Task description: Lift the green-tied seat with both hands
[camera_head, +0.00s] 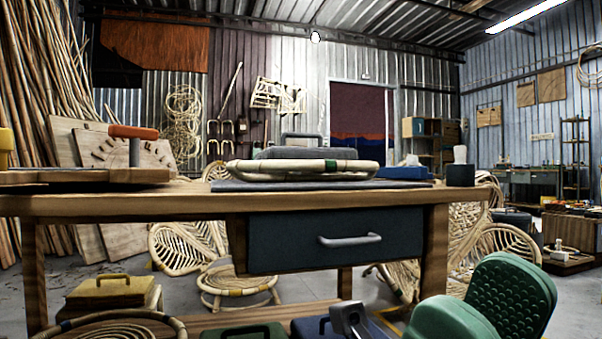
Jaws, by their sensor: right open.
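The green-tied seat (285,170) is a round, pale rattan ring seen almost edge-on, with a green binding (331,166) on its front rim. It lies flat on a dark mat (235,186) on the wooden workbench (180,205). My right gripper (482,302) shows at the bottom right, its two green padded fingers spread apart with nothing between them. It is in front of the bench, lower than the seat and to its right, not touching it. My left gripper is not in view.
A grey handled case (302,152) shows just above the seat; I cannot tell whether it rests on it. A blue box (403,172) and dark cup (460,175) stand right of it. An orange-handled tool (134,150) is at left. A drawer (300,243) hangs beneath the benchtop.

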